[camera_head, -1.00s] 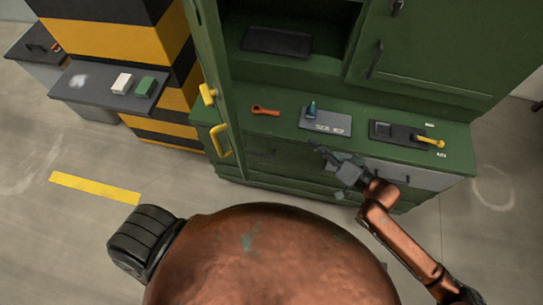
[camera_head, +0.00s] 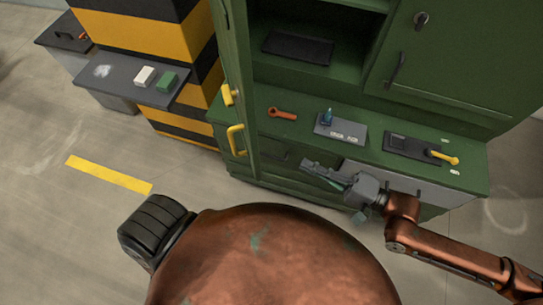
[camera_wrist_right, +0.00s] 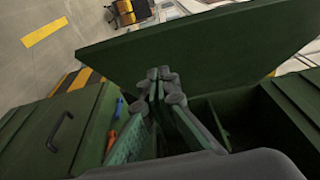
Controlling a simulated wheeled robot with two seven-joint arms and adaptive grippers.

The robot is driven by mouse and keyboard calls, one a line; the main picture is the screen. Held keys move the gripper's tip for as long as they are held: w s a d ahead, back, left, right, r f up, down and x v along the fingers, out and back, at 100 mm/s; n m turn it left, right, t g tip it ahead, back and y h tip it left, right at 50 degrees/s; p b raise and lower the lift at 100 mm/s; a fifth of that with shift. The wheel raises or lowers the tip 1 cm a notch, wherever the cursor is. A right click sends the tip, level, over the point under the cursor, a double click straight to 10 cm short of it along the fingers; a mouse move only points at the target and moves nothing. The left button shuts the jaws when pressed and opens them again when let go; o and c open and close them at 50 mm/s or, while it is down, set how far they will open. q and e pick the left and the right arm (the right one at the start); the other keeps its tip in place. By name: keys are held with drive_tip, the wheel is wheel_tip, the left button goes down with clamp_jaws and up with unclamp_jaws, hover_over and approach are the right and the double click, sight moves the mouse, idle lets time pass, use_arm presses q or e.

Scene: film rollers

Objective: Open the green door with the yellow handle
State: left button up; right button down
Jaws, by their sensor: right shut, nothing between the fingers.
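The green door (camera_head: 236,60) of the green cabinet shows nearly edge-on in the head view, standing out from the cabinet front with the compartments beside it uncovered. Its yellow handle (camera_head: 236,140) is a U-shaped bar low on the door, and a smaller yellow piece (camera_head: 230,95) sits above it. My right gripper (camera_head: 306,166) is shut and empty, in front of the cabinet shelf, right of the handle and apart from it. In the right wrist view its fingertips (camera_wrist_right: 158,82) are together before a large green panel (camera_wrist_right: 205,45). My left gripper is not in view.
An orange wrench (camera_head: 282,114), a grey plate with a blue item (camera_head: 328,122) and a dark tray with a yellow-handled tool (camera_head: 405,144) lie on the cabinet shelf. A striped pillar (camera_head: 150,35) and side shelf (camera_head: 115,85) stand left. Floor at left is clear.

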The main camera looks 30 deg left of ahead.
drive_tip(key=s+a+p, duration=0.3)
drive_tip(key=a+p, duration=0.4)
drive_tip(key=a, duration=0.2)
drive_tip(key=shift+s+a, duration=0.15)
drive_tip(key=shift+a, duration=0.2)
